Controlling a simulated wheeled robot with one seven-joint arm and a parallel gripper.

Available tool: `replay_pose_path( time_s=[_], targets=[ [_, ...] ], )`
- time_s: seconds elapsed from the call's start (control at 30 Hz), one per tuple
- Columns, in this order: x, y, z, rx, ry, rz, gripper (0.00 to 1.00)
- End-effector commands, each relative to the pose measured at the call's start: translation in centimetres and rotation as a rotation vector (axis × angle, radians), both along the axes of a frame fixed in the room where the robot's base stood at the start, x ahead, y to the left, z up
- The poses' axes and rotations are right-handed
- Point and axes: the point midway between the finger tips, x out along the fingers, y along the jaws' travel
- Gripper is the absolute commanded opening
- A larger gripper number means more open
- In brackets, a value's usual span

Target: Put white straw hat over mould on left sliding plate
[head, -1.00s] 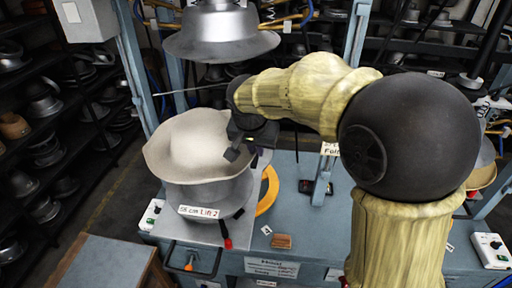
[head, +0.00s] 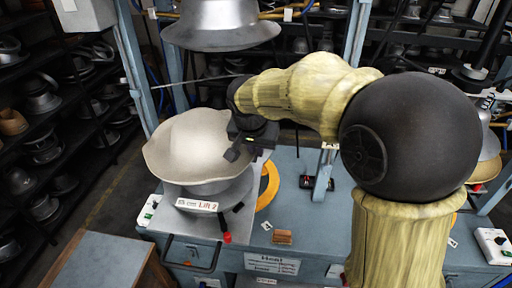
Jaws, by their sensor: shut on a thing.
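The white straw hat (head: 190,146) is over the metal mould (head: 215,190) on the left sliding plate (head: 185,222). Its brim hangs around the upper part of the mould, and the mould's lower part shows below it. My gripper (head: 238,152) is at the hat's right edge, shut on the brim. The fingertips are small and partly hidden by the hat. Whether the hat sits fully down on the mould cannot be told.
A metal press bell (head: 220,25) hangs above the hat. An orange ring (head: 268,187) and a small wooden block (head: 282,237) lie on the blue press table (head: 300,215). Blue posts stand on both sides. Shelves of metal moulds (head: 45,100) line the left.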

Motion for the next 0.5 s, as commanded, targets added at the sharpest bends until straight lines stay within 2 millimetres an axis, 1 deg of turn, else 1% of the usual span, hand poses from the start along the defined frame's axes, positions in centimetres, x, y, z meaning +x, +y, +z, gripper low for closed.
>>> replay_pose_path(
  time_s=[0.03,0.23,0.5],
  targets=[
    [0.0,0.0,-0.6,0.001,0.0,-0.001,0.0],
    [-0.1,0.0,-1.7,0.002,0.0,0.0,0.0],
    [-0.1,0.0,-2.3,0.004,-0.002,0.0,0.0]
  ],
)
